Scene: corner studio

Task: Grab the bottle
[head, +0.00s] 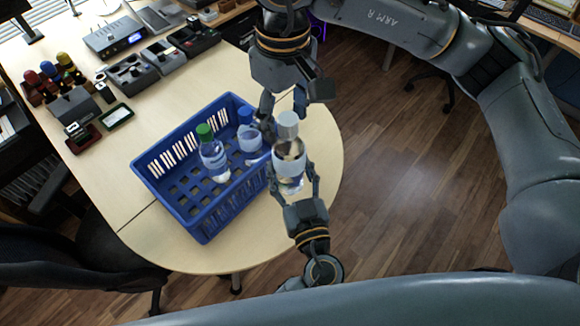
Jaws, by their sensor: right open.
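A clear bottle with a grey-white cap and pale label (289,160) is upright at the right side of the blue crate. My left gripper (294,175) comes in from the bottom, with its fingers on both sides of this bottle, appearing closed on its body. My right gripper (284,106) points down from above, open, its fingertips just above and beside the bottle's cap. In the blue crate (172,197) stand a clear bottle with a green cap (213,157) and a bottle with a blue cap (249,138). The blue-capped one is partly hidden by a dark shape.
The crate stands on a pale wooden table (135,185) with a rounded right end. Grey device boxes (132,75), a router-like box (113,37) and several coloured-top items (48,80) stand farther back. A dark chair (70,255) is at the lower left. Wooden floor lies right of the table.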

